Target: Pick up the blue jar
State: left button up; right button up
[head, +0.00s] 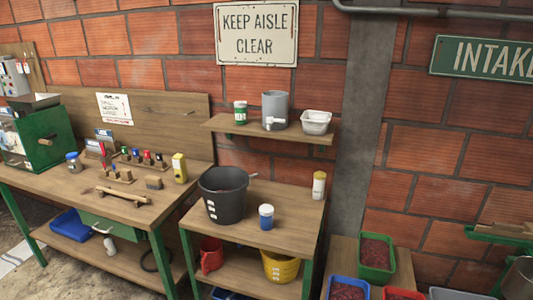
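A small blue jar (266,220) with a white top stands upright on the wooden stand (294,240), close to its front edge. It is just right of a dark grey bucket (224,204) and apart from it. Neither of my grippers shows in the head view.
A white bottle with a tan cap (319,186) stands at the stand's back right. Red and yellow buckets (280,267) sit on the lower shelf.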

aim_at(265, 222)
jog(key=i+l+z, duration=0.25)
jog(key=i+l, duration=0.15)
jog(key=l, duration=0.2)
jog(key=i+l+z, duration=0.2)
jog(key=i+l, duration=0.2)
jog(key=l, duration=0.15)
